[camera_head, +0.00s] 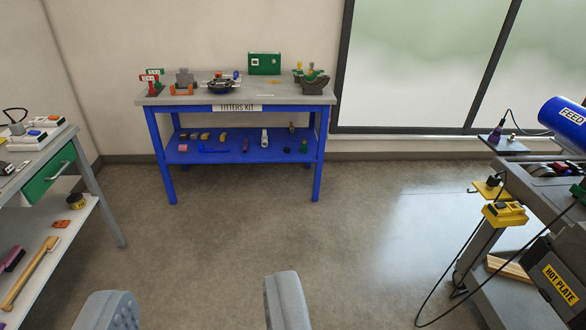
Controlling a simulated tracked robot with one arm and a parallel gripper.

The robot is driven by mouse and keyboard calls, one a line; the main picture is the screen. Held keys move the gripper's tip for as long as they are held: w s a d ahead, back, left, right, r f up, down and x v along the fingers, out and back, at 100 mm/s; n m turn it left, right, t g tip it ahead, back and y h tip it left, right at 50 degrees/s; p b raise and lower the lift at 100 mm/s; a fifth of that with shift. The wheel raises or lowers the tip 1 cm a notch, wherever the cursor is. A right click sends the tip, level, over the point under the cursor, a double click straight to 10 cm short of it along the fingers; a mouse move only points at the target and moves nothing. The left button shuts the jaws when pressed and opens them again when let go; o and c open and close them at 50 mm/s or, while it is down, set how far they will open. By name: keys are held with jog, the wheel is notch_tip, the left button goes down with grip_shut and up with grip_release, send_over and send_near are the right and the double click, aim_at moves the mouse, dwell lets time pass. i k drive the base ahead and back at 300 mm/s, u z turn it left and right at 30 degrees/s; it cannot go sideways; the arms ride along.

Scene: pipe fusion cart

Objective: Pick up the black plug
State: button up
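I cannot make out for sure which thing is the black plug. A small dark piece (494,181) sits at a yellow bracket on the cart at the right, with a black cable near it. Another small dark piece (287,149) lies on the lower shelf of the blue table. Both are too small to identify. My gripper (196,288) shows at the bottom edge as two grey fingers set wide apart. It is open, with only floor between the fingers, and far from the tables and cart.
A blue table (234,100) marked FITTERS KIT stands at the back wall with several small items. A grey bench (95,190) with a green drawer is at left. The cart at right carries a FEED cylinder (566,118), a yellow box (504,214) and hanging cables. The middle floor is clear.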

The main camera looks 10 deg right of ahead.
aim_at(493, 181)
jog(key=z, duration=0.05)
jog(key=i, duration=1.3)
jog(key=z, duration=0.45)
jog(key=i, duration=1.3)
jog(key=z, duration=1.05)
jog(key=i, duration=1.25)
jog(key=z, duration=0.5)
